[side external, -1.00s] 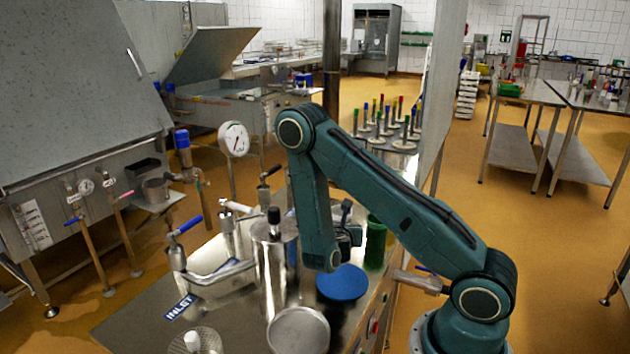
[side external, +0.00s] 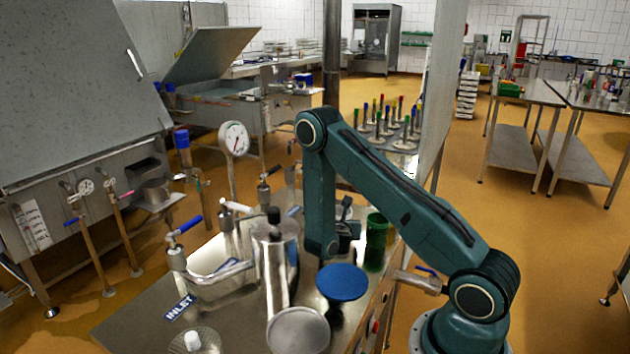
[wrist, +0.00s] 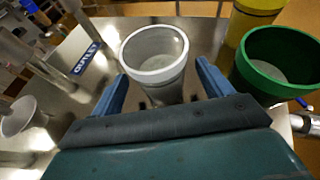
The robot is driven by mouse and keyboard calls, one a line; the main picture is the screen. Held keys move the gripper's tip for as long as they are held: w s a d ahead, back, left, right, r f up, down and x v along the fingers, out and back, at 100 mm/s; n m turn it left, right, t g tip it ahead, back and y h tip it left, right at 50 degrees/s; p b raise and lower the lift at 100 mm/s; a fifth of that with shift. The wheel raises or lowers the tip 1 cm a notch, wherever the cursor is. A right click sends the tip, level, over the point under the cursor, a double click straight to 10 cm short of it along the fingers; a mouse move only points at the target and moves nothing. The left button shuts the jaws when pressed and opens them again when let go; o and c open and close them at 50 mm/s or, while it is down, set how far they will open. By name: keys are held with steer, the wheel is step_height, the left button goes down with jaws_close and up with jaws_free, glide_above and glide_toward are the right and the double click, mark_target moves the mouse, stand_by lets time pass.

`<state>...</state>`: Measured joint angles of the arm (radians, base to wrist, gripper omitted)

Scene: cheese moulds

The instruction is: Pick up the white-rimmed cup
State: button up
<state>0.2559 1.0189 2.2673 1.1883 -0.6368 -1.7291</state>
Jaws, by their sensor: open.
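The white-rimmed cup (wrist: 155,57) stands upright in the wrist view, grey-white with a pale round rim and an open, empty-looking top. My gripper (wrist: 162,70) is open, with one blue finger on the left of the cup and the other on its right. A small gap shows on each side, wider at the right. Whether the fingers reach down past the rim is hard to tell. In the side view my gripper (side external: 345,237) is dark and partly behind my forearm, and I cannot make out the cup there.
A green cup (wrist: 280,62) stands close to my right finger, also visible in the side view (side external: 376,243). A yellow container (wrist: 250,22) is behind it. A blue disc (side external: 342,282), metal pipework and the "OUTLET" label (wrist: 87,60) share the steel table.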

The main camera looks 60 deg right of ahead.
steer(key=shift+x, duration=1.45)
steer(key=shift+c, duration=0.2)
steer(key=c, duration=1.1)
